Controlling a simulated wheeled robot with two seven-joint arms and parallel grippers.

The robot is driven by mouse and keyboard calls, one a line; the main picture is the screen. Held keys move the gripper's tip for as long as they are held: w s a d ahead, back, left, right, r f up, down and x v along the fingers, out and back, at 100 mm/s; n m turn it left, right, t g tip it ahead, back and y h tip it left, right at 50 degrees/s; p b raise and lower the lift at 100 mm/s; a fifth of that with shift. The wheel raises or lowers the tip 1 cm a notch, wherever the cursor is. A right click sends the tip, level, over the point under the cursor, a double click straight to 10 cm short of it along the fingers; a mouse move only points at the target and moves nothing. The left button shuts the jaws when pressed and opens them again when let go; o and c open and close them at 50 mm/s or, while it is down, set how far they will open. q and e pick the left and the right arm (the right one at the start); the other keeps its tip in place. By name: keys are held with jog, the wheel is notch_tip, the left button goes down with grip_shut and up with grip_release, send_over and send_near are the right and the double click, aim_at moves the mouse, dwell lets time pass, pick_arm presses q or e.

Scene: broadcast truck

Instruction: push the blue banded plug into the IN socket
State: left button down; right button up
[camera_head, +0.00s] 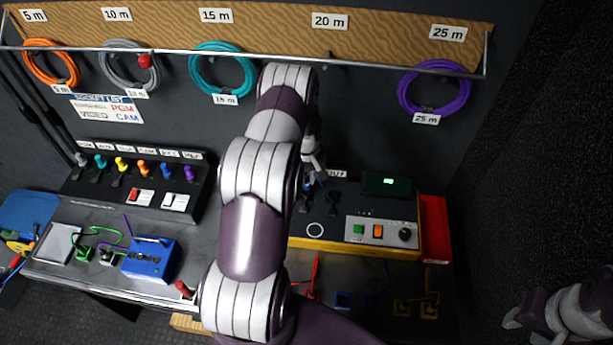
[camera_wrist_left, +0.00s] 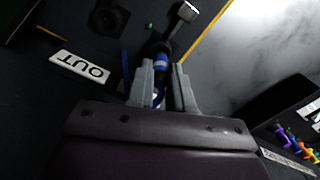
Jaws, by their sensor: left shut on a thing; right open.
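My left gripper (camera_wrist_left: 162,85) is shut on the blue banded plug (camera_wrist_left: 161,64), which shows between its fingers in the left wrist view. The plug's dark front end points away from the gripper, close to dark parts of the panel; I cannot tell whether it touches a socket. A white OUT label (camera_wrist_left: 80,67) lies to the left of the plug, near a dark round socket (camera_wrist_left: 107,18). In the head view my left gripper (camera_head: 312,158) is over the yellow-edged unit, largely behind my arm. The IN socket and its label cannot be made out. My right gripper (camera_head: 521,328) is open and empty at lower right.
A metal lever (camera_wrist_left: 186,12) stands beside the plug's front end. The yellow-edged unit (camera_head: 350,252) carries a green and an orange button. A red block (camera_head: 433,228) stands at its right. Coiled cables, such as the purple one (camera_head: 435,88), hang on the back wall.

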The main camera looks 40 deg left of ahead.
aim_at(306, 177)
pick_arm(q)
jog(key=shift+f+b, duration=0.8)
jog(key=shift+f, duration=0.25)
jog(key=c, duration=0.9)
grip_release()
jog(key=shift+c, duration=0.2)
jog(key=shift+r, duration=0.5)
notch_tip(306, 177, up, 12)
jog(key=b, duration=0.3)
jog(key=shift+f, duration=0.15)
